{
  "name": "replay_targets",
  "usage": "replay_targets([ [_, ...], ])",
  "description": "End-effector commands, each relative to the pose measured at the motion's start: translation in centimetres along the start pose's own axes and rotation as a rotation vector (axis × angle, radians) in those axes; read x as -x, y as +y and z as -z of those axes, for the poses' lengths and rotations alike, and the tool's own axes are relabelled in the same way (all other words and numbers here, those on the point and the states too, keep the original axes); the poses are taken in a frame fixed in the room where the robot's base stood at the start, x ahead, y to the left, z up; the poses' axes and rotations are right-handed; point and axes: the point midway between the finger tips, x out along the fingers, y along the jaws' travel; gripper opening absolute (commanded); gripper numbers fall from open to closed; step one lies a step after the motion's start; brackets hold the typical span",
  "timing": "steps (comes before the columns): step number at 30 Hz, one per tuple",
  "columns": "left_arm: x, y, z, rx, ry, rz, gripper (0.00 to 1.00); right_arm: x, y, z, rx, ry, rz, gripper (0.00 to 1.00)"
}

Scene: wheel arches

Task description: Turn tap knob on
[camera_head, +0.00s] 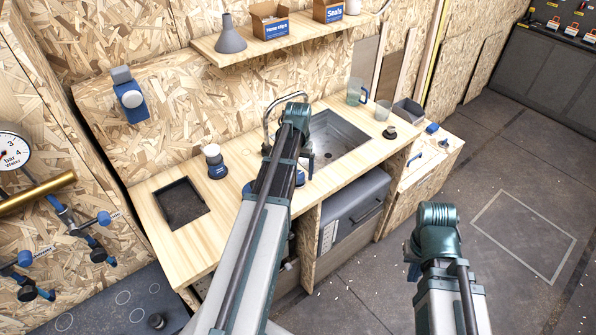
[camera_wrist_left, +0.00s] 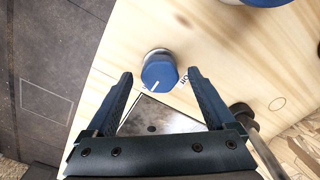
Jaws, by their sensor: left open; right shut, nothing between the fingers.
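The blue tap knob (camera_wrist_left: 160,72), with a white line on its top, stands on the wooden counter in the left wrist view. Small dark lettering is beside it. My left gripper (camera_wrist_left: 160,78) is open, with one finger on each side of the knob; I cannot tell whether either touches it. The curved metal tap spout (camera_head: 268,112) arches beside the sink (camera_head: 338,140). My right gripper (camera_head: 412,270) is shut and empty, low in front of the counter, mostly hidden by its wrist.
A blue-and-white object (camera_head: 214,162) stands on the counter (camera_head: 228,210) near a square recess (camera_head: 181,203). A clear jug (camera_head: 356,92) and a dark box (camera_head: 408,110) stand beyond the sink. A shelf (camera_head: 285,40) hangs above. The floor at right is largely clear.

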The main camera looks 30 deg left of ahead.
Motion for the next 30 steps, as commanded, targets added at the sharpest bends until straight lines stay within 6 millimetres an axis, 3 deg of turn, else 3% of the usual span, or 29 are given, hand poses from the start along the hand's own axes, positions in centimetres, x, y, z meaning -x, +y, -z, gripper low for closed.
replay_targets([
  [8, 3.0, 0.0, 0.0, 0.0, 0.0, 0.0, 0.89, 3.0, 0.3, -0.2, 0.001, 0.0, 0.0, 0.0],
  [24, 11.2, 0.0, 0.0, 0.0, 0.0, 0.0, 0.89, 11.2, 1.1, -0.7, -0.003, 0.0, 0.001, 0.0],
  [30, 13.3, 0.0, 0.0, -0.001, 0.0, 0.0, 0.89, 13.2, 1.2, -0.8, -0.009, 0.0, 0.002, 0.0],
])
